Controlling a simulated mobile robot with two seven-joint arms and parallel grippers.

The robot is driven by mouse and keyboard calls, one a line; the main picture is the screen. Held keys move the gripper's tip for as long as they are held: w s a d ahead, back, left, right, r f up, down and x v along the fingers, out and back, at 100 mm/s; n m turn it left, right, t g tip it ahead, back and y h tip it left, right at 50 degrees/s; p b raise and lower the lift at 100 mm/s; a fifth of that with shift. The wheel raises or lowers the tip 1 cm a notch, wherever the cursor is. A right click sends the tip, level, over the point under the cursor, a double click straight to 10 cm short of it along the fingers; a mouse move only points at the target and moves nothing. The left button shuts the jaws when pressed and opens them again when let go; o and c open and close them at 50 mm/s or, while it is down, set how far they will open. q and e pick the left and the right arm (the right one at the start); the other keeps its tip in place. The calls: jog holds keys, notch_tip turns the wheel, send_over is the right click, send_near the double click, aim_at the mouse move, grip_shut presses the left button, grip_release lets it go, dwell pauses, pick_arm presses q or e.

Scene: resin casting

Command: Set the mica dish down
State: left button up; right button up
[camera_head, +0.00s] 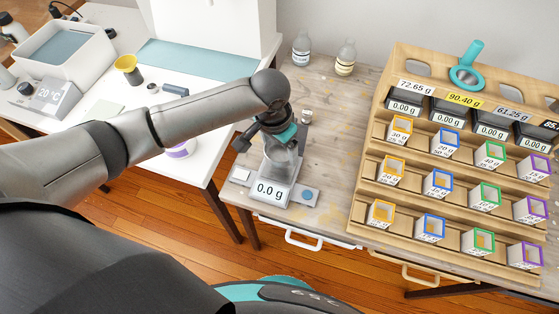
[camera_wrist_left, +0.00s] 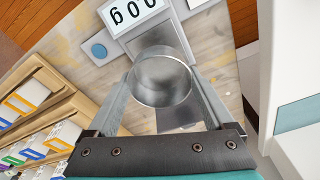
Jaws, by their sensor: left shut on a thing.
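The mica dish (camera_wrist_left: 162,80) is a round, shiny metal cup between the two fingers in the left wrist view. My left gripper (camera_wrist_left: 160,95) is shut on it. In the head view the gripper (camera_head: 282,140) is over the small scale, and the wrist partly hides the dish (camera_head: 281,158). The scale (camera_head: 271,191) reads 0.0 g; its display also shows in the left wrist view (camera_wrist_left: 133,10). The dish is over the scale's plate; I cannot tell whether it touches. My right gripper is not in view.
A wooden rack (camera_head: 365,205) with several colour-framed boxes and small scales stands to the right. A blue-buttoned pad (camera_head: 307,195) lies beside the scale. Two bottles (camera_head: 344,58) (camera_head: 301,49) stand at the back. A white table (camera_head: 205,140) with a yellow cup (camera_head: 128,68) is left.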

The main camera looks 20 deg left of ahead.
aim_at(279, 157)
pick_arm(q)
notch_tip(279, 157, down, 5)
jog(key=shift+b, duration=0.7)
jog(key=o, duration=1.1)
jog(key=shift+f, duration=0.1)
jog(key=shift+c, duration=0.2)
notch_tip(279, 157, up, 12)
jog(key=s+p, duration=0.1)
jog(key=p, duration=0.2)
jog(key=shift+s+a+p, duration=0.15)
jog(key=shift+a+p, duration=0.15)
jog(key=shift+p, duration=0.1)
